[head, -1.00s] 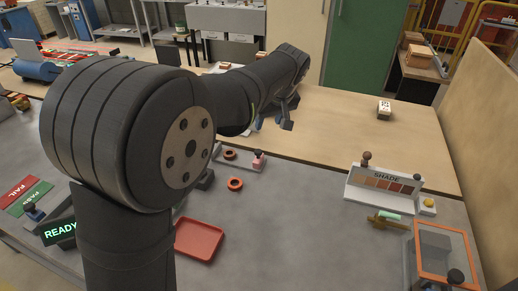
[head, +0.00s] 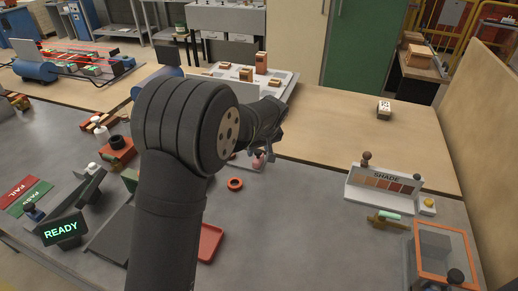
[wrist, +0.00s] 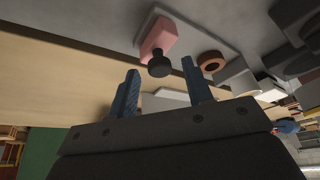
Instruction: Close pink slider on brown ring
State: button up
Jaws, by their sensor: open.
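The pink slider (wrist: 158,38) is a small pink block with a dark round knob (wrist: 159,67), on a grey plate in the wrist view. The brown ring (wrist: 210,61) lies on the same plate to its right, apart from it. The knob shows near the gap between the fingertips, with no contact visible.
A red tray (head: 209,242) is nearer. A shade stand (head: 385,184) and an orange-framed box (head: 441,250) are at the right.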

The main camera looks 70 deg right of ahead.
jog(key=shift+f, duration=0.1)
grip_shut()
jog(key=w, duration=1)
jog(key=shift+w, duration=0.2)
grip_release()
jog(key=v, duration=1.7)
jog(key=shift+r, duration=0.2)
jog(key=shift+s, duration=0.1)
